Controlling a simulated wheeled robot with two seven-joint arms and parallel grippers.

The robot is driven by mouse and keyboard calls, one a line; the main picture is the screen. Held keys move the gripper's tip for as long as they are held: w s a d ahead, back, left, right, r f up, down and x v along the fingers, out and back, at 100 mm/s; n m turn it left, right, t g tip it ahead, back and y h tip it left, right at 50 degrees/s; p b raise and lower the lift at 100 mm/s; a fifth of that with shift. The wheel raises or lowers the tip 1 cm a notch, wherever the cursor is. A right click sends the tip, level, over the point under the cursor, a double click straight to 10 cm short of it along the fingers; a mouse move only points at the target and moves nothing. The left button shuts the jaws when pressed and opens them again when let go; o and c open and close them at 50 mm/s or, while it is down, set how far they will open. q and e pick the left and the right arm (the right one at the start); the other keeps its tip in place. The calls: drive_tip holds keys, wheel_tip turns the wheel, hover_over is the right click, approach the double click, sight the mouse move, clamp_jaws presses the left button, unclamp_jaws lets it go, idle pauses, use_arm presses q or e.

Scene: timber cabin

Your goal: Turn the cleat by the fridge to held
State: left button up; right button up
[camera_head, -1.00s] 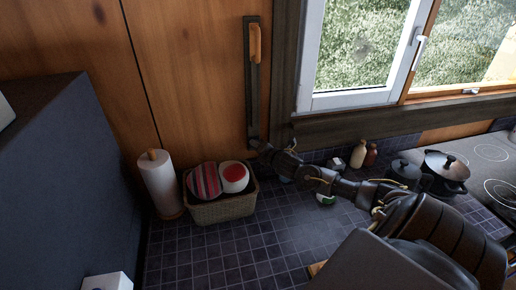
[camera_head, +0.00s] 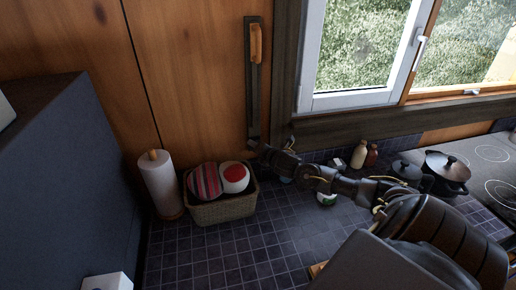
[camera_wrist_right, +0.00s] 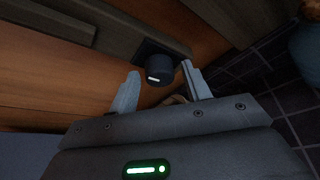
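A dark vertical strip (camera_head: 251,95) with an orange wooden lever (camera_head: 255,44) at its upper part is fixed to the timber wall. In the right wrist view a short round black knob with a white mark (camera_wrist_right: 159,74) stands on a dark square plate; I cannot tell for sure whether the knob or the lever is the cleat. My right gripper (camera_head: 273,147) is at the foot of the strip. It also shows in the wrist view (camera_wrist_right: 163,85), open, with one finger on each side of the knob and no clear contact. My left gripper is out of view.
A large dark blue-grey block (camera_head: 55,170), perhaps the fridge, stands at the left. A paper towel roll (camera_head: 160,184) and a wicker basket (camera_head: 222,209) sit on the tiled counter.

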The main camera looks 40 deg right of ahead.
drive_tip(key=shift+o, duration=0.2)
drive_tip(key=shift+s, duration=0.1)
drive_tip(key=b+v, duration=0.4)
drive_tip(key=v, duration=0.6)
drive_tip(key=shift+s, duration=0.25)
drive_tip(key=shift+r, duration=0.1)
drive_tip(key=shift+a, duration=0.1)
